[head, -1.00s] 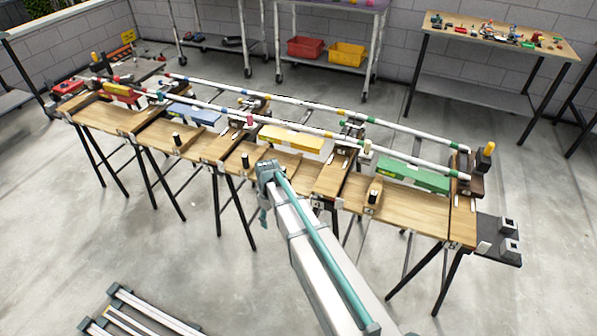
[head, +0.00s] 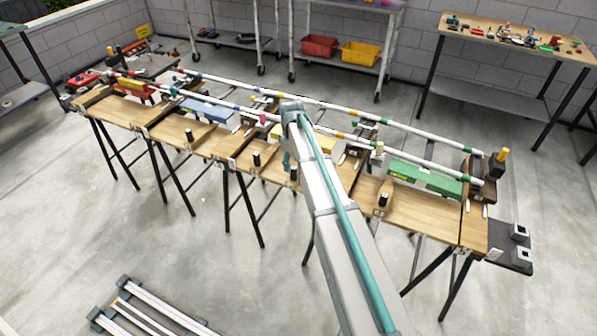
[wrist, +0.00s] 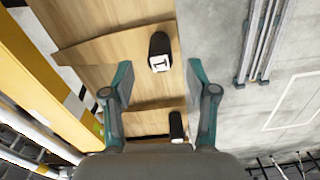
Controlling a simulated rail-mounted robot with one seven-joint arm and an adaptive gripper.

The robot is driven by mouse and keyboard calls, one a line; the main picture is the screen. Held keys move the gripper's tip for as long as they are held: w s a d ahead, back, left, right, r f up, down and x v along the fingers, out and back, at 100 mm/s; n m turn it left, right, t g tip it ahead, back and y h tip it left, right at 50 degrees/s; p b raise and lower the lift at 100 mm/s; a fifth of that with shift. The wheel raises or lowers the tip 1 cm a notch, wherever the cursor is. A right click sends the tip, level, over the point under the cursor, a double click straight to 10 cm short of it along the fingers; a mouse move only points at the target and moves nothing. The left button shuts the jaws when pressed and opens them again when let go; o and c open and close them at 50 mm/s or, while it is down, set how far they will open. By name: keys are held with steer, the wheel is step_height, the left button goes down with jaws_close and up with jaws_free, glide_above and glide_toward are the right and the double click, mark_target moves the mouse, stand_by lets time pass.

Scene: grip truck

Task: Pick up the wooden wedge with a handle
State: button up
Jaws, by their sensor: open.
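Several wooden pieces with short dark upright handles stand along the wooden bench top in the head view: one wedge with a handle (head: 384,197) at right, and handles at the middle (head: 256,160) and left (head: 189,137). In the wrist view a dark handle with a white end marked like a "1" (wrist: 160,52) stands beyond and between my fingertips, apart from them. A second dark handle (wrist: 176,125) is lower, between the finger bases in the picture. My gripper (wrist: 159,74) is open and empty above the bench. In the head view my arm mostly hides it.
White striped rails (head: 420,158) run along the back of the bench, with a green block (head: 425,179) and a yellow block, large at left in the wrist view (wrist: 32,75). Metal frames (head: 140,308) lie on the floor in front. Open concrete floor surrounds the bench.

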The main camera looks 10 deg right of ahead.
mark_target(293, 174)
steer(key=shift+s+d+f+p, duration=0.1)
steer(key=shift+f+p, duration=0.25)
steer(key=shift+f, duration=1.2)
steer(key=shift+s+f+p, duration=0.1)
steer(key=shift+f+p, duration=0.25)
steer(key=shift+f, duration=1.2)
jaws_close()
